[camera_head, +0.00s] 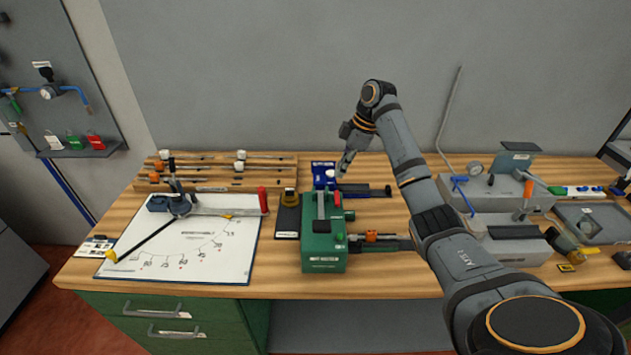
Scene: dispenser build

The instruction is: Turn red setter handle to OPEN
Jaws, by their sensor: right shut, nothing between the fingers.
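A green box-shaped device (323,245) with a white label stands mid-bench, with a dark grey bar along its top. A small red part (337,199) shows at its back right; I cannot tell if it is the setter handle. Another upright red handle (263,200) stands at the end of a metal rule on the white sheet. No OPEN mark is readable. My right gripper (343,163) points down behind the green device, above a blue block (324,175). It is shut and empty, apart from both red parts. My left gripper is out of view.
A white drawing sheet (160,262) lies on the left. Wooden racks (215,184) stand at the back left. Grey machines (482,188) with an orange lever (527,190) fill the right. My right arm crosses the bench. The wooden front edge (270,289) is clear.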

